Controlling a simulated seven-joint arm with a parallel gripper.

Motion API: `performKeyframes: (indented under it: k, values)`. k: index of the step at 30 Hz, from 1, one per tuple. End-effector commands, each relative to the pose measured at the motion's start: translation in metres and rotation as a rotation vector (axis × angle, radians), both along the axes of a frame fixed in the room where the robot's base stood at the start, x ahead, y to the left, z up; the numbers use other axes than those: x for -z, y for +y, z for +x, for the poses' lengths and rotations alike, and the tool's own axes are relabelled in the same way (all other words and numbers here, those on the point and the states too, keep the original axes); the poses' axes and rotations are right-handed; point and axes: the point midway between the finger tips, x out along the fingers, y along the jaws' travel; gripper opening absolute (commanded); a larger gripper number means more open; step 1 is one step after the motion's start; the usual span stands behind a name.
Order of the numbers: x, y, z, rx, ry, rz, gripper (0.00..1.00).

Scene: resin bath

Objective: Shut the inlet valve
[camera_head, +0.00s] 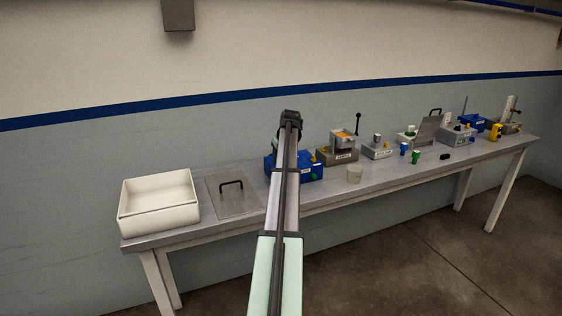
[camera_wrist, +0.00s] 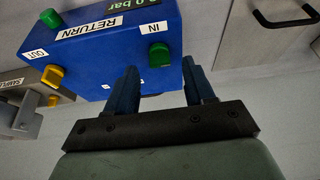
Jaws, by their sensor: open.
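A blue box labelled RETURN (camera_wrist: 95,45) fills the upper left of the wrist view. It also shows in the head view (camera_head: 310,172), partly hidden behind my arm. A green knob (camera_wrist: 158,54) is on its face beside the IN label. Near the OUT end are another green knob (camera_wrist: 50,17) and a yellow handle (camera_wrist: 52,75). My gripper (camera_wrist: 160,68) is open and empty, its fingers pointing at the box. In the wrist picture, the IN knob appears between and just beyond the fingertips; I cannot tell whether they touch it. In the head view the fingers are hidden.
On the bench, a white bin (camera_head: 158,202) and a flat plate with a black handle (camera_head: 235,198) lie left of the box.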

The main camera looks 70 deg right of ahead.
Motion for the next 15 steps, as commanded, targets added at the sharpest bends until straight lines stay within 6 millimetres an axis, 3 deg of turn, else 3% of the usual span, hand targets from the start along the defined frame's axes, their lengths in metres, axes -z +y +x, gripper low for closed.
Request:
performKeyframes:
  k: [9, 15]
  values:
    - [-0.06, 0.017, -0.018, 0.001, -0.001, -0.003, 0.53]
    - [-0.088, 0.025, -0.026, 0.0, -0.001, -0.002, 0.53]
